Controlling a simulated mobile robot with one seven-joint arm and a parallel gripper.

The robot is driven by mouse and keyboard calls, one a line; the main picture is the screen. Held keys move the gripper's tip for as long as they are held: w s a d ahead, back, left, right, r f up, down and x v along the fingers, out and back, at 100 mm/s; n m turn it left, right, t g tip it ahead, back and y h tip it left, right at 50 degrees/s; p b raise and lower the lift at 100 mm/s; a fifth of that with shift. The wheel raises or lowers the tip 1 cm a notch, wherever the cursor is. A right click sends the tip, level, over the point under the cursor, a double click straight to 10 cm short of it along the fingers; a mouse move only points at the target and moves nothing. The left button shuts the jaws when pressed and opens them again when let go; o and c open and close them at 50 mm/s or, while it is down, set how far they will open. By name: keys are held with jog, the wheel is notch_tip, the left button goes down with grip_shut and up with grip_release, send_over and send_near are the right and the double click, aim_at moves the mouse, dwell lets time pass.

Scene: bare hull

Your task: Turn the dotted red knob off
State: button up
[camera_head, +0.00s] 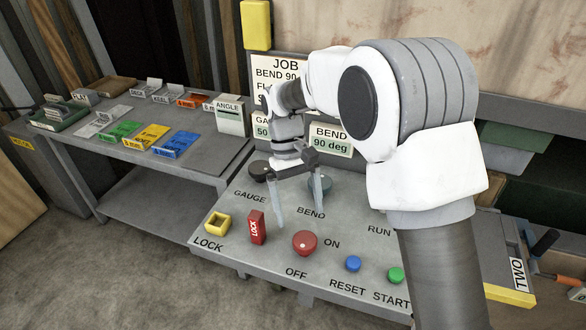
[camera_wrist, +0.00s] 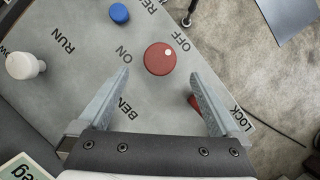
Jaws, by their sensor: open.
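The red knob (camera_head: 304,242) is round and sits on the grey sloping panel between the words ON and OFF. In the wrist view the red knob (camera_wrist: 156,62) shows a pale dot near its edge, on the side toward the OFF label (camera_wrist: 181,41). The ON label (camera_wrist: 122,56) lies to the knob's left in that view. My gripper (camera_head: 298,217) is open and empty, its fingers pointing down above the panel behind the knob. In the wrist view the gripper (camera_wrist: 160,74) has its fingertips apart, either side of the knob's near edge, with no contact visible.

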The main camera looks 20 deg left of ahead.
jog(key=v, duration=1)
jog(key=shift+r, duration=0.3)
jog(key=shift+w+a, duration=0.1)
jog(key=s+d+r+m+t+y, duration=0.1)
jog(key=s+d+r+m+t, duration=0.15)
jog(key=d+r, duration=0.4)
jog(key=s+d+r+m+t+y, duration=0.1)
jog(key=s+d+r, duration=0.2)
jog(key=d, duration=0.6)
jog(key=s+d+f+m+t, duration=0.3)
jog(key=s+d+m+t, duration=0.1)
jog(key=s+d, duration=0.8)
jog(key=shift+s+d+f+t+y, duration=0.4)
jog(key=shift+s+t, duration=0.3)
jog(key=shift+t, duration=0.05)
jog(key=shift+m, duration=0.25)
